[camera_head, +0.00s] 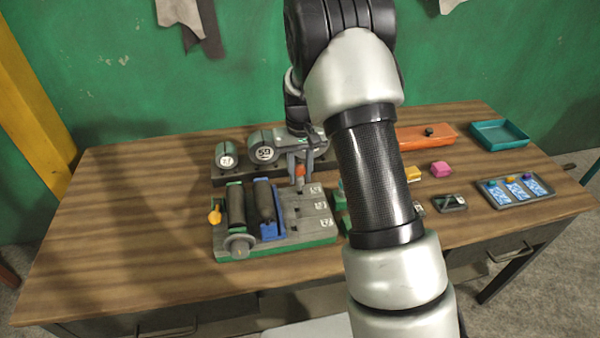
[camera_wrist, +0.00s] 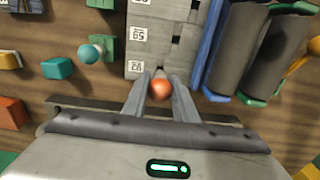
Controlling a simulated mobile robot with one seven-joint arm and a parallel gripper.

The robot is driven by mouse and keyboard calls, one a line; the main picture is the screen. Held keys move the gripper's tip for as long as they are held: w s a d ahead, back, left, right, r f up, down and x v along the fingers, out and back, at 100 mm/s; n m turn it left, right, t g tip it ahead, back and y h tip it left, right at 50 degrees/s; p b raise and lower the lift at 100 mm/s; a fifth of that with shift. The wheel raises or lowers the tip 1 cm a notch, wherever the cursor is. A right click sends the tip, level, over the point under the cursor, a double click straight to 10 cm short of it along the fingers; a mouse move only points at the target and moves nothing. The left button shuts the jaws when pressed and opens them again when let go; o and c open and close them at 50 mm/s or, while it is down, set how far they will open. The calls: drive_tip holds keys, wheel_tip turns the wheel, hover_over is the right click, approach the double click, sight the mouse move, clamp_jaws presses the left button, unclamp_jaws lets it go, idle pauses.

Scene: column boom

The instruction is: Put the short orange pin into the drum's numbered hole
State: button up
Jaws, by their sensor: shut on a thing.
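My gripper (camera_head: 299,180) is shut on the short orange pin (camera_wrist: 159,89), which shows as a rounded orange end between the two fingers. The pin also shows in the head view (camera_head: 300,171), above the grey block. Its lower end is hidden, so I cannot tell whether it touches the block. The grey block (camera_wrist: 178,48) carries white number labels beside dark openings; one label seems to read 59. Two drum-like round pieces with number faces, one (camera_head: 227,160) and one marked 59 (camera_head: 264,154), sit on a dark rack behind. I cannot tell which hole matches.
Two dark rollers (camera_head: 236,207) in green and blue holders stand on the block's left side, with a yellow knob (camera_head: 215,215). The table's left is clear.

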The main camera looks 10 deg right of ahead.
sight(300, 184)
drive_tip(key=shift+f, duration=0.25)
drive_tip(key=shift+f+b, duration=0.4)
drive_tip(key=shift+f, duration=0.3)
drive_tip(key=shift+f+b, duration=0.65)
idle(0.3)
drive_tip(key=o, duration=1.1)
drive_tip(key=shift+r, duration=0.1)
wheel_tip(300, 184, up, 17)
drive_tip(key=shift+r, duration=0.15)
